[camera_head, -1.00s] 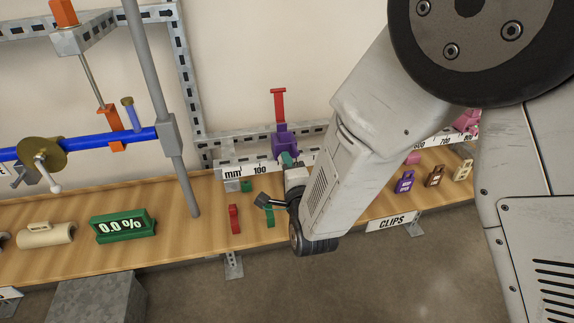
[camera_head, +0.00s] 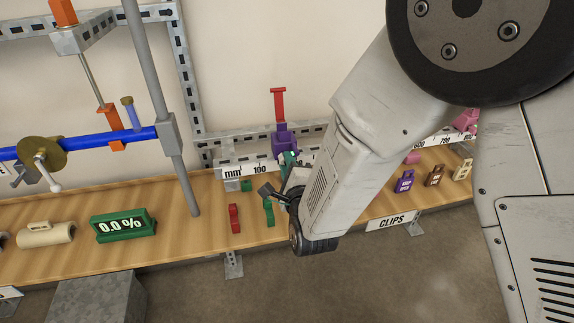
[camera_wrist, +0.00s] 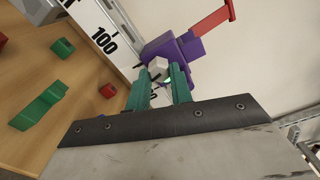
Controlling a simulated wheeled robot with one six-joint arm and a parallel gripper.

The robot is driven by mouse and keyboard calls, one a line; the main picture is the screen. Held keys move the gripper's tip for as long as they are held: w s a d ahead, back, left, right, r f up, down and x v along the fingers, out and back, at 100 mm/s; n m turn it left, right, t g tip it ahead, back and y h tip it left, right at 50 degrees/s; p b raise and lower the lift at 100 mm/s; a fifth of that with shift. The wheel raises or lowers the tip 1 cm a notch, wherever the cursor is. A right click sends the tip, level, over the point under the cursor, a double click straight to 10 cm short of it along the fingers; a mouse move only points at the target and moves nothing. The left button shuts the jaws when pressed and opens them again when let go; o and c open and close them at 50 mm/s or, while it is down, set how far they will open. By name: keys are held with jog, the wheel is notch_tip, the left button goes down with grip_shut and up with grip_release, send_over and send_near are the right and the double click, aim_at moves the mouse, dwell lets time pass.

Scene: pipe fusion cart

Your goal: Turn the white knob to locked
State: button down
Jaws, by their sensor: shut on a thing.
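The white knob (camera_wrist: 157,64) shows in the wrist view on the front of a purple block (camera_wrist: 188,47). The purple block (camera_head: 285,137) also shows in the head view, above the ruler, with a red upright piece (camera_head: 278,103) on top. My gripper (camera_wrist: 160,75) has green fingers, one on each side of the knob, and is shut on it. The fingers look rolled relative to the ruler. In the head view my gripper (camera_head: 288,160) is at the purple block, and the knob is hidden there. I cannot read a lock mark.
A ruler (camera_head: 240,169) runs along the back of the wooden shelf (camera_head: 180,240). A red piece (camera_head: 234,218) and green pieces (camera_head: 269,213) are below my gripper. A green 0.0 % display (camera_head: 123,226) stands left. Several clips (camera_head: 404,182) stand right of my arm.

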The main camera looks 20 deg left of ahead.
jog(key=shift+f, duration=0.1)
jog(key=c, duration=1.5)
grip_release()
jog(key=v, duration=0.8)
